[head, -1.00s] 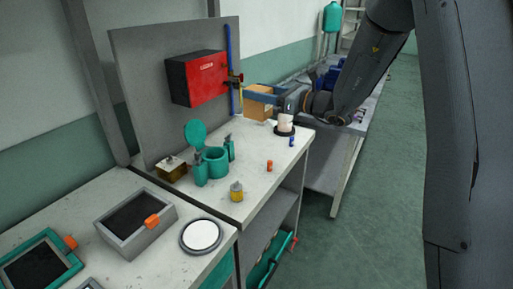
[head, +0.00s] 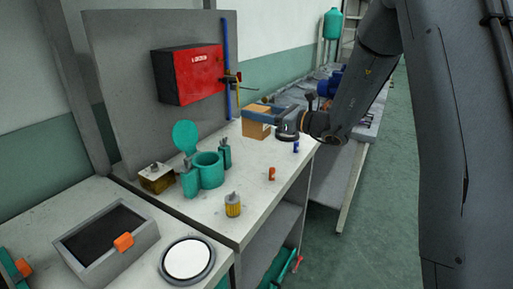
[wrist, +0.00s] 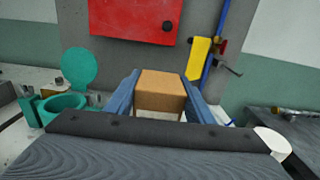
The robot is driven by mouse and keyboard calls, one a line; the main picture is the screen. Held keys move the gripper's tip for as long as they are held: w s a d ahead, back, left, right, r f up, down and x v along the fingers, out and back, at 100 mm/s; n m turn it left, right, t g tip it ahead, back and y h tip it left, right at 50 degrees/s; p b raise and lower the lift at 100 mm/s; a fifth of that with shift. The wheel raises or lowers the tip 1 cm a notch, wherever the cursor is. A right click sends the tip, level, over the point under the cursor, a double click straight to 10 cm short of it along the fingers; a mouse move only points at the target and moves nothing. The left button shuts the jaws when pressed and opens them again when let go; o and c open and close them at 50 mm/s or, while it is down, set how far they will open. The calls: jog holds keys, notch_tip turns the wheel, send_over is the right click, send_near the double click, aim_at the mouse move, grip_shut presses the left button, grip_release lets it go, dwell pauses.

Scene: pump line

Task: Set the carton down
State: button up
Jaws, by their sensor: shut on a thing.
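The carton (head: 256,129) is a small brown box at the back right of the white workbench (head: 262,203). In the wrist view the carton (wrist: 160,92) sits between the two blue fingers of my gripper (wrist: 161,80). In the head view my gripper (head: 262,112) reaches in from the right and is shut on the carton near its top. The carton looks upright and is at or just above the bench top; I cannot tell whether its underside touches.
A red box (head: 188,74) hangs on the grey back panel, with a blue pipe (head: 228,65) and a valve beside it. Teal containers (head: 209,170) stand left of the carton. A white round item (wrist: 272,141) is at right in the wrist view.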

aim_at(257, 133)
jog(key=shift+f, duration=3.9)
jog(key=o, duration=1.3)
jog(key=shift+f, duration=0.1)
jog(key=shift+c, duration=0.2)
